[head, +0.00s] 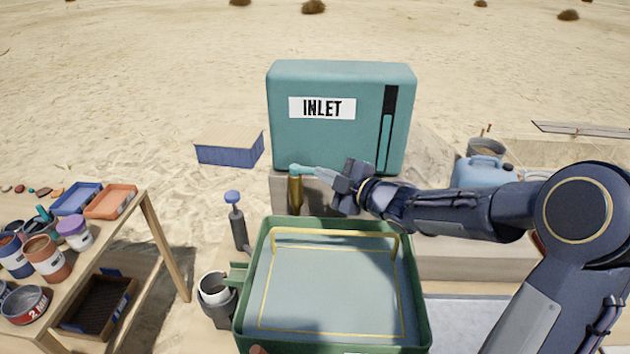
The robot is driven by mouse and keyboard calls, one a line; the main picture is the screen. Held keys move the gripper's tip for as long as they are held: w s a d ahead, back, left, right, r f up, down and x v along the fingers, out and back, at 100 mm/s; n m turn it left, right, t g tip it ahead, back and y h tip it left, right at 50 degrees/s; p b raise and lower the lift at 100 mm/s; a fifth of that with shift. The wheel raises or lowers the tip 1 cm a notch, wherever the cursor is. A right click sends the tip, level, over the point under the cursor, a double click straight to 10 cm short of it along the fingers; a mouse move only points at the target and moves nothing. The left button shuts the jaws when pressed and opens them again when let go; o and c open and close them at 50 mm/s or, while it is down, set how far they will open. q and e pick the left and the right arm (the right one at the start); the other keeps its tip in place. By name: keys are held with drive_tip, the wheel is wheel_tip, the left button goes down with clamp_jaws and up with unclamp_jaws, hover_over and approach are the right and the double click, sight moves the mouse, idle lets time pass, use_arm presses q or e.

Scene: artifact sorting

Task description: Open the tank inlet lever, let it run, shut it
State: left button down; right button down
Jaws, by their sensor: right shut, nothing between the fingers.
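The teal tank (300,135) with an INLET label (322,108) stands at the back centre. A dark vertical gauge strip (390,100) on its right side shows a teal column (385,145) in its lower part. Below the tank's left side is a brass valve (295,192) with a light teal inlet lever (312,172) pointing right, roughly level. My right gripper (338,188) is shut and empty at the lever's right end; whether it touches the lever I cannot tell. My left gripper is not in view.
A wooden table (140,205) with paint cans and trays is at left. A blue jug (483,172) stands at right.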

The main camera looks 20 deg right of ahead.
drive_tip(key=shift+w+d, duration=0.6)
drive_tip(key=shift+d, duration=0.15)
drive_tip(key=shift+w+d+r, duration=0.1)
drive_tip(key=shift+d, duration=0.15)
drive_tip(key=shift+a+r, duration=0.1)
